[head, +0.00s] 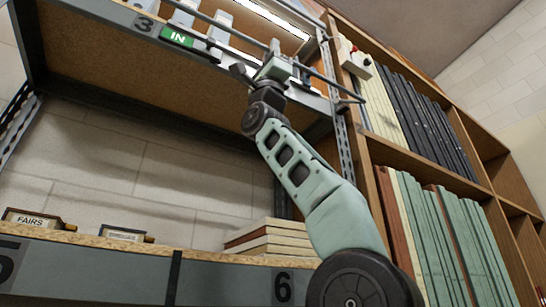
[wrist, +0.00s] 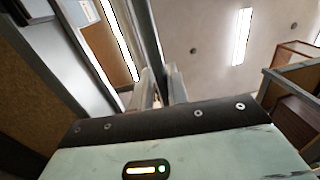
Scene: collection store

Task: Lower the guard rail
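The guard rail (head: 335,86) is a thin grey bar along the front of the upper shelf in the head view. It stands above the shelf's edge beam, with a second thin bar above it to the left. My gripper (head: 277,58) is up at the rail, near its right part. In the wrist view the rail (wrist: 146,35) runs down between the two fingers of my gripper (wrist: 161,88). The fingers are close together on either side of it and look shut on it. The palm hides the lower part of the fingers.
Pale objects (head: 220,28) stand on the upper shelf behind the rail, above a green IN label (head: 178,38). A small box with a red button (head: 354,54) is on the bookcase post to the right. Books (head: 268,238) lie on the lower shelf.

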